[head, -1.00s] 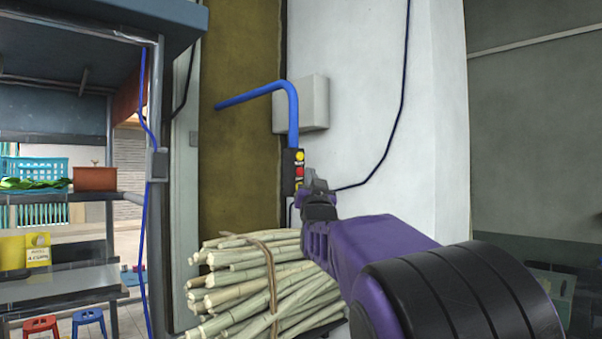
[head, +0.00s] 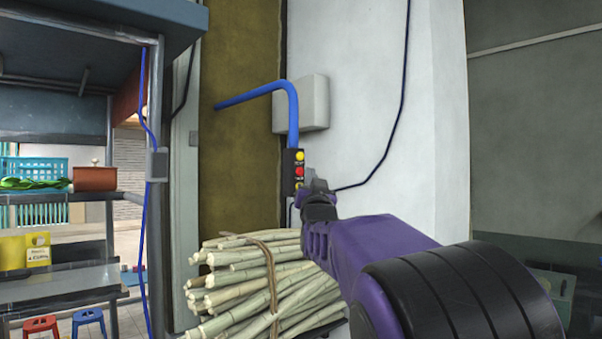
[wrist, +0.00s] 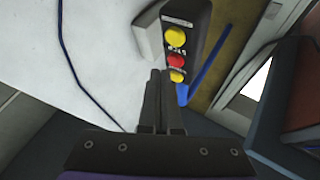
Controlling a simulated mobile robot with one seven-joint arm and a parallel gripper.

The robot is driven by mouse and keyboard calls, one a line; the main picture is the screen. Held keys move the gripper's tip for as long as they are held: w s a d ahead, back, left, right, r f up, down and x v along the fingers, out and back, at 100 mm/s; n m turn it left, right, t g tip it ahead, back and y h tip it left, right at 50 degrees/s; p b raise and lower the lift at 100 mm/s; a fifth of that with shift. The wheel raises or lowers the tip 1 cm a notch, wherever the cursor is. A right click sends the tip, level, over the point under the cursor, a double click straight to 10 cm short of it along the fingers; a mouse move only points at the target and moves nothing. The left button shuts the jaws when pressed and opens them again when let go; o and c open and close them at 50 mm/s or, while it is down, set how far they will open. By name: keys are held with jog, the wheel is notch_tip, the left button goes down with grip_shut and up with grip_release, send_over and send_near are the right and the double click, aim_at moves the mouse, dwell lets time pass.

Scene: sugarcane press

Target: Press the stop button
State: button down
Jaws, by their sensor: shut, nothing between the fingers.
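A black control box (head: 289,172) hangs at the end of a blue pipe, with a red button (head: 300,171) between an upper yellow button (head: 300,156) and a lower yellow one. In the wrist view the red button (wrist: 174,61) and the lower yellow button (wrist: 177,76) lie just beyond and right of the fingertips. The labels are too small to read surely. My gripper (head: 309,178) is shut and empty, close to the lower part of the box. I cannot tell whether it touches the box. It also shows in the wrist view (wrist: 160,73).
A tied bundle of sugarcane (head: 250,285) lies below my gripper. The blue pipe (head: 260,93) bends down to the box, and a grey wall box (head: 312,102) is behind it. A dark cable (head: 401,95) runs down the white wall. A shelf stall stands at left.

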jog(key=shift+w, duration=0.1)
jog(key=shift+w+a, duration=0.2)
jog(key=shift+a, duration=0.1)
jog(key=shift+w+a, duration=0.3)
jog(key=shift+w, duration=0.05)
dwell(1.0)
jog(key=shift+s+f, duration=0.1)
jog(key=shift+s+d+b, duration=0.55)
jog(key=shift+b, duration=0.35)
